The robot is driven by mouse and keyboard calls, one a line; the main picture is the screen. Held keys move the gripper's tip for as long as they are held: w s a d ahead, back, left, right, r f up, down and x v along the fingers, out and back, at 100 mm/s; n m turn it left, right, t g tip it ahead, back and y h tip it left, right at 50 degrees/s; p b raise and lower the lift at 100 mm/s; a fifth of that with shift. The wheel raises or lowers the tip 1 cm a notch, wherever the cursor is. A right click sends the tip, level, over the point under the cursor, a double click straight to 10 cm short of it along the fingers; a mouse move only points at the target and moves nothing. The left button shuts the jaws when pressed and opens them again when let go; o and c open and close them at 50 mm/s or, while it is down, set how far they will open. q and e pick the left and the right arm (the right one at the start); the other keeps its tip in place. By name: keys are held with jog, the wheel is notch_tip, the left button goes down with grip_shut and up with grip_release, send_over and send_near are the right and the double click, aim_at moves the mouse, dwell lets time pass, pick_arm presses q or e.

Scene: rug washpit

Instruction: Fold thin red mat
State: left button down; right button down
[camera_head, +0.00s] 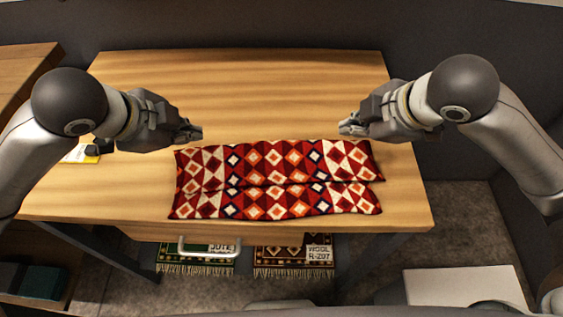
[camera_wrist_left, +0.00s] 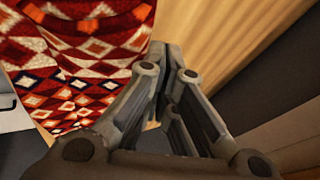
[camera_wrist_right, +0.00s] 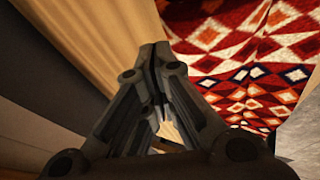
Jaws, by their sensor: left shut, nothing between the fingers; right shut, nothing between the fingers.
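The thin red mat (camera_head: 277,178) lies on the wooden table, patterned with white, orange and dark diamonds. A crease or layer edge runs across its middle from left to right, and its far part lies over or against the near part. It also shows in the left wrist view (camera_wrist_left: 75,55) and the right wrist view (camera_wrist_right: 255,45). My left gripper (camera_head: 196,133) is shut and empty, just beyond the mat's far left corner. My right gripper (camera_head: 345,129) is shut and empty, just beyond its far right edge. Neither visibly grips the mat.
The wooden table (camera_head: 240,85) is bare behind the mat. A yellow and white card (camera_head: 80,154) and a small black object (camera_head: 103,145) lie at the left. A drawer handle (camera_head: 209,250) juts from the front.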

pick_arm(q)
jog(key=shift+a, duration=0.4)
pick_arm(e)
jog(key=shift+d, duration=0.4)
